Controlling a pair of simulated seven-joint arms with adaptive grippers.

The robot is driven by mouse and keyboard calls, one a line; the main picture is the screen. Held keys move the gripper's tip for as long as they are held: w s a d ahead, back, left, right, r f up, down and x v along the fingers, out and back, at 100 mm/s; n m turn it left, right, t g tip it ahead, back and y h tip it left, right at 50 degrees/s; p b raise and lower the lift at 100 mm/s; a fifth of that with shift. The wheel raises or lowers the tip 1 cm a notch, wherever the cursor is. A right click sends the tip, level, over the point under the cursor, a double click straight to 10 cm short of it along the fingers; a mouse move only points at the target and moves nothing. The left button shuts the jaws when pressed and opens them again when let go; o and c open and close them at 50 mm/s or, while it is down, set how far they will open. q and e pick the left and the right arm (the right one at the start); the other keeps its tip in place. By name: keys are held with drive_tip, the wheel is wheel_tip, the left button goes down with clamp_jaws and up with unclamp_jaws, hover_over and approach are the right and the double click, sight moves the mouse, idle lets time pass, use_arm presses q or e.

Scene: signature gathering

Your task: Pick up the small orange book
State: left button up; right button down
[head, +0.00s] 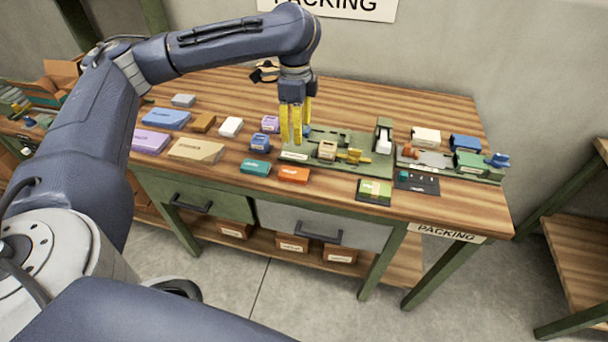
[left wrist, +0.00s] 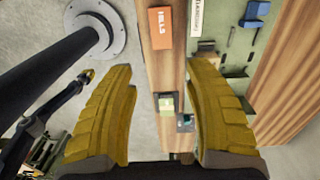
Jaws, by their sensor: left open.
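The small orange book (head: 293,174) lies flat near the front edge of the packing table, right of a teal book (head: 255,167). It also shows at the top of the left wrist view (left wrist: 160,28), with white lettering. My left gripper (head: 297,140) points down above the table, behind the orange book in the head view. Its yellow fingers are apart in the left wrist view (left wrist: 163,115), with nothing held between them.
A green tray (head: 372,170) with tools and small parts lies right of the orange book. A green card (head: 374,190) is at the front edge. Several books, including a blue one (head: 260,142) and a tan one (head: 196,150), lie to the left.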

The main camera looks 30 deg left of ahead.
sight(297, 173)
use_arm(q)
drive_tip(key=shift+a+f, duration=0.15)
drive_tip(key=shift+f, duration=8.4)
drive_tip(key=c, duration=0.9)
